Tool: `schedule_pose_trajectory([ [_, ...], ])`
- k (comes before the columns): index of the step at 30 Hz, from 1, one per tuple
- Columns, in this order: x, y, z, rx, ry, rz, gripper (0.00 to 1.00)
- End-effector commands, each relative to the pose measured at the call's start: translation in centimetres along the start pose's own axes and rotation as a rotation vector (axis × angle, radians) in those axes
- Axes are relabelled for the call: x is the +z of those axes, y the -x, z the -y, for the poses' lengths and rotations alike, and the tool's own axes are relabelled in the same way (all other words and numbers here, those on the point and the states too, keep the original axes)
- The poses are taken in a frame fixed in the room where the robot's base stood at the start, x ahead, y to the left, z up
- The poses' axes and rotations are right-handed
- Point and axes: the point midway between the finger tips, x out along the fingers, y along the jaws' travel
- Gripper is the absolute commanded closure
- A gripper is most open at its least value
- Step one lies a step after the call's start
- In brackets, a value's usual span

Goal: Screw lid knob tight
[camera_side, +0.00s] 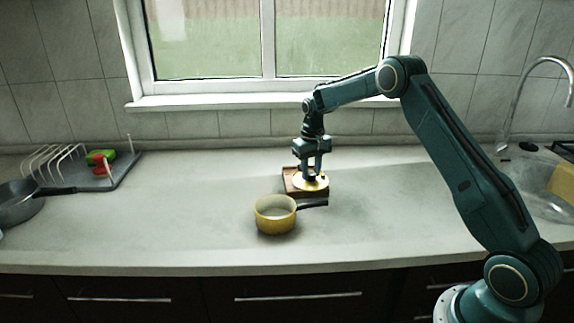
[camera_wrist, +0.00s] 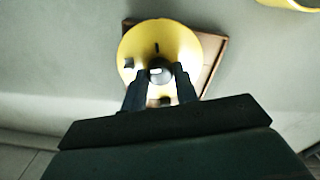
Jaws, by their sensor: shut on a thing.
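The yellow lid (camera_side: 319,186) lies on a brown wooden board (camera_side: 291,187) near the middle of the counter. In the wrist view the lid (camera_wrist: 185,45) sits over part of the board (camera_wrist: 217,57). My gripper (camera_side: 312,174) points down at the lid's middle. In the wrist view my gripper (camera_wrist: 161,76) is shut on the dark round knob (camera_wrist: 159,72), which has a light spot on top. The knob's underside and its joint with the lid are hidden. A yellow pot (camera_side: 276,218) with a dark handle stands in front of the board, uncovered.
A grey rack (camera_side: 98,174) with red and green items stands at the left, beside a dark pan (camera_side: 20,204). A sink (camera_side: 535,182) with a tap is at the right. The counter between rack and pot is clear.

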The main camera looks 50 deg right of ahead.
Motion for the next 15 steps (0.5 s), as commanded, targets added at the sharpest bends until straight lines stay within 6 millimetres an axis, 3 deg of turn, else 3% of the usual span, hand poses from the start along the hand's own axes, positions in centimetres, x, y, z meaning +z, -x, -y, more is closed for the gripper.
schedule_pose_trajectory([
  [15, -0.01, 0.04, 0.00, 0.000, -0.406, -0.001, 0.84],
])
